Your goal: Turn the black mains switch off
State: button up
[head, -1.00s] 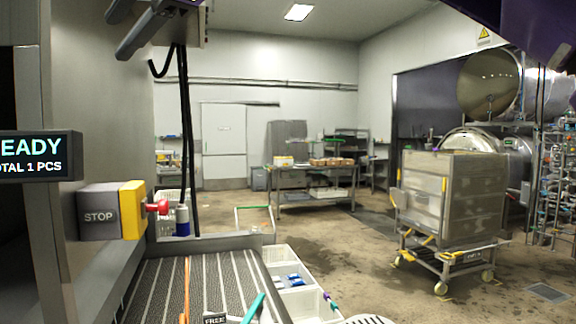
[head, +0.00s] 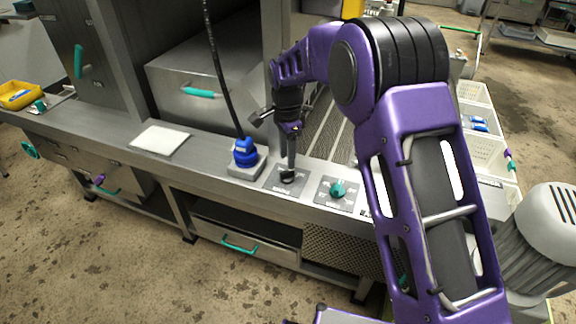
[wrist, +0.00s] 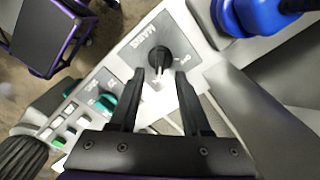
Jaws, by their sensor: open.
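The black mains switch (wrist: 160,57) is a round knob with a pale pointer mark, on a grey plate lettered MAINS, in the wrist view. Its pointer faces the gripper side of the picture; I cannot tell which setting that is. My gripper (wrist: 160,77) is open, its two black fingers on either side of the knob's near end, with no clear contact. In the head view my gripper (head: 289,160) points down just above the switch (head: 287,177), which it partly hides.
A blue plug (head: 244,152) with a black cable stands left of the switch. A teal knob (head: 338,189) sits on the plate to its right. A white sheet (head: 160,140) lies on the ledge further left. Small buttons (wrist: 70,122) show at the wrist view's lower left.

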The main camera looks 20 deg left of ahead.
aim_at(287, 171)
notch_tip(287, 171, down, 5)
jog(key=shift+f, duration=0.1)
dwell(0.3)
grip_shut()
